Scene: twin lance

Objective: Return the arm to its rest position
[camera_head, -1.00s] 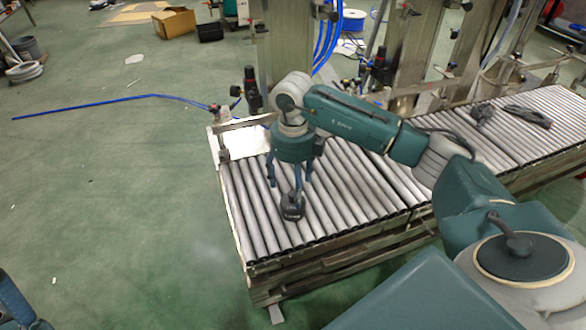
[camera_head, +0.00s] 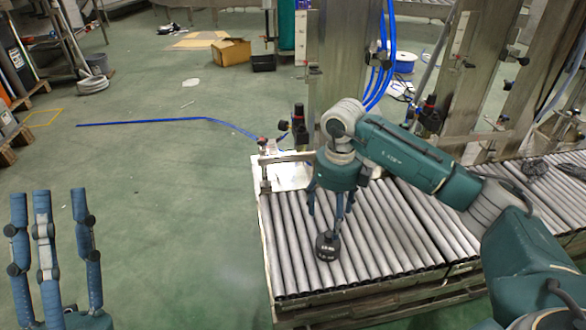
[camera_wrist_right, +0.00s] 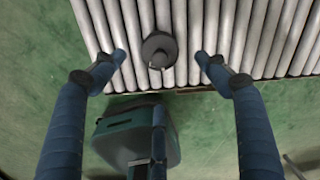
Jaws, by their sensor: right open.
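My right gripper (camera_head: 330,215) hangs fingers-down over the near left end of the roller conveyor (camera_head: 290,255). It is open, with its fingers spread and nothing between them. A small dark round object (camera_head: 327,246) with pale markings rests on the rollers just below its fingertips. In the right wrist view this dark object (camera_wrist_right: 160,50) shows beyond and between the open fingertips (camera_wrist_right: 162,58). I cannot tell whether a finger touches it. My left gripper (camera_head: 50,195) stands at the lower left, fingers up, spread and empty, away from the conveyor.
Metal posts (camera_head: 345,50) with blue hoses rise behind the conveyor. Dark items (camera_head: 537,168) lie on the rollers at the far right. A blue hose (camera_head: 150,121) lies on the open green floor. A cardboard box (camera_head: 231,52) stands at the back.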

